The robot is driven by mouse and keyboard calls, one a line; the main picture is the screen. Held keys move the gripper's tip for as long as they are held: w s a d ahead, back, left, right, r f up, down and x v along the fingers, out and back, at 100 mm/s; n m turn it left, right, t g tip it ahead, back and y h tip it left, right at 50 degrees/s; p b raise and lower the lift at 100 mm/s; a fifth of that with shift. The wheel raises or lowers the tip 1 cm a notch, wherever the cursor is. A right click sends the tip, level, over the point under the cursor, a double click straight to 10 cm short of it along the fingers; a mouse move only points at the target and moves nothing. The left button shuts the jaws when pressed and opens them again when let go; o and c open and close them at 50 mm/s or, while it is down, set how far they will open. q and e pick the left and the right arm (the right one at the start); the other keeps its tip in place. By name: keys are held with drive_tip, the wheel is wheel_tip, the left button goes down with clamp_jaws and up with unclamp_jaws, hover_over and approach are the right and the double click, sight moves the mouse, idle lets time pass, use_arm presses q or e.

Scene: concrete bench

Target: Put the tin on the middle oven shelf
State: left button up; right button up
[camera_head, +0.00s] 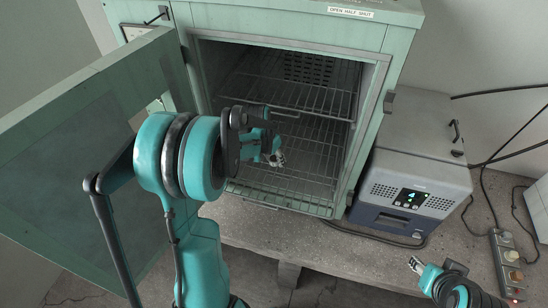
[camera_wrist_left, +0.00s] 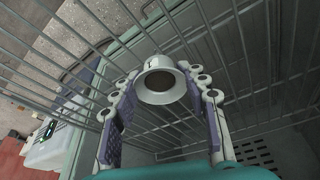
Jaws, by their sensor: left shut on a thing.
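My left gripper (camera_head: 274,152) reaches through the open front of the green oven (camera_head: 385,95). In the left wrist view, the left gripper (camera_wrist_left: 163,86) is shut on a small white, round tin (camera_wrist_left: 183,68) with a dark brown inside. The tin sits between the fingertips, with wire rack bars around and beyond it. In the head view the tin is not clearly seen. An upper wire shelf (camera_head: 325,101) and lower wire racks (camera_head: 290,187) show inside the oven; contact between tin and shelf cannot be told. My right gripper (camera_head: 417,264) is low at the right; its jaw gap is unclear.
The oven door (camera_head: 60,140) stands wide open at the left, close to my left arm. A grey and blue device (camera_head: 415,180) with a lit panel stands right of the oven. A power strip (camera_head: 508,262) and cables lie at the far right. The concrete bench (camera_head: 335,252) front is bare.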

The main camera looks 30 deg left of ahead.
use_arm(q)
drive_tip(key=shift+s, duration=0.15)
drive_tip(key=shift+f, duration=0.15)
drive_tip(key=o, duration=1.2)
drive_tip(key=shift+c, duration=0.2)
